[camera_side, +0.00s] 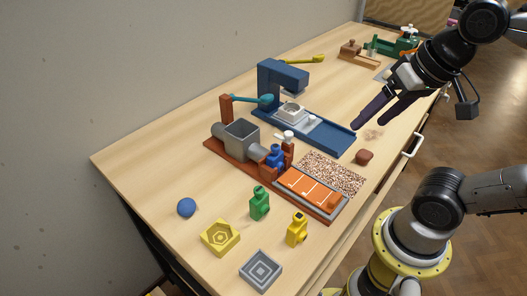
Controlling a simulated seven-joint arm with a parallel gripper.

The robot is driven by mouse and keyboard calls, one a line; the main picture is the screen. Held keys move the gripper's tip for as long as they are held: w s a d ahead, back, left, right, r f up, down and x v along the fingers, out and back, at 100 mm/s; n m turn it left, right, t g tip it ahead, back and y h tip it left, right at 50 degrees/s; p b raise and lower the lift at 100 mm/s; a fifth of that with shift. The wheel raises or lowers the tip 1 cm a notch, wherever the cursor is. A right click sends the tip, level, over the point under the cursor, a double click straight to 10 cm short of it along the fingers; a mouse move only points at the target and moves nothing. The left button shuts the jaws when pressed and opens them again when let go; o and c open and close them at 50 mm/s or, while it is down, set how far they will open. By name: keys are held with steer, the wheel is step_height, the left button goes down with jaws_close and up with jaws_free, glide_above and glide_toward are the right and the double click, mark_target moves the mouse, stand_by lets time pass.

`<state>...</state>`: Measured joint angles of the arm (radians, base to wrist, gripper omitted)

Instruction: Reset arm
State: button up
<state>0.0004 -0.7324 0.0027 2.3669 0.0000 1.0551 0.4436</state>
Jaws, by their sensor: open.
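My gripper (368,118) is in the upper right of the side view. Its two dark fingers are apart, with nothing seen between them. It hangs above the right part of the table (135,160), to the right of the blue press (283,78). The fingertips point down and left and look clear of the press and its blue base, though the exact height is hard to tell. My arm reaches in from the right.
An orange-red machine (240,138) with a grey hopper stands mid-table. Near the front are a blue ball (187,207), green bottle (260,203), yellow bottle (297,230), yellow mould (220,238) and grey mould (261,270). A brown lump (364,157) lies below my gripper. The left tabletop is clear.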

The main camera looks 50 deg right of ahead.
steer(key=shift+w+f+n, duration=0.1)
steer(key=shift+f+n, duration=0.75)
steer(key=shift+n, duration=0.4)
steer(key=shift+f+n, duration=0.85)
steer(key=shift+n, duration=0.4)
